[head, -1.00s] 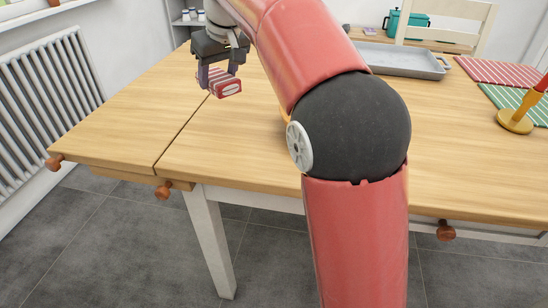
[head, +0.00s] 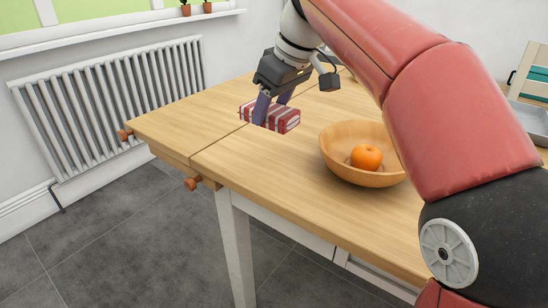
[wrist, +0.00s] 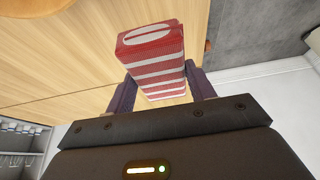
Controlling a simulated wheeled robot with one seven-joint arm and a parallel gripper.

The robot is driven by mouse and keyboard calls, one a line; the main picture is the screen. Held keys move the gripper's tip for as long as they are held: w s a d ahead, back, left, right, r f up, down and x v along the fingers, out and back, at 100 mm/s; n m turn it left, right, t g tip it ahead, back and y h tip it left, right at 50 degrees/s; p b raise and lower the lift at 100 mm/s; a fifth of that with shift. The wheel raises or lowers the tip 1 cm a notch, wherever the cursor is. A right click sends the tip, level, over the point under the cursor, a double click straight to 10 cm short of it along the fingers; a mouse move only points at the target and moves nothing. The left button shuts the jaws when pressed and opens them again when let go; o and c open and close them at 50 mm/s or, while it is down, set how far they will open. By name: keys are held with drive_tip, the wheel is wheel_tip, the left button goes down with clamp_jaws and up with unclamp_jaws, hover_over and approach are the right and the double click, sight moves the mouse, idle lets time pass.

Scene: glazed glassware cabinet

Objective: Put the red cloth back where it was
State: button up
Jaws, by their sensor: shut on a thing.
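The red cloth (head: 284,119) is a folded bundle with white stripes. In the head view it is near the left part of the wooden table (head: 235,155). My gripper (head: 272,112) is shut on the cloth, with one finger on each side of it. In the wrist view the cloth (wrist: 150,62) sticks out between the fingers (wrist: 163,92), its folded end facing away from the gripper. It appears close over the tabletop, but I cannot tell whether it touches.
A wooden bowl (head: 340,163) with an orange (head: 366,157) in it stands right of the cloth. A grey metal tray (head: 530,122) is at the right edge. A radiator (head: 120,100) lines the wall at left. The table's front left is clear.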

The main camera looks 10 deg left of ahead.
sight(288, 114)
wheel_tip(288, 114, down, 9)
drive_tip(key=shift+f+b, duration=0.15)
drive_tip(key=shift+b, duration=0.8)
drive_tip(key=shift+f, duration=0.1)
drive_tip(key=o, duration=0.9)
drive_tip(key=shift+r, duration=0.3)
drive_tip(key=p+v, duration=0.2)
drive_tip(key=v, duration=0.9)
drive_tip(key=shift+d+r, duration=0.25)
drive_tip(key=shift+r, duration=0.1)
drive_tip(key=shift+s, duration=0.15)
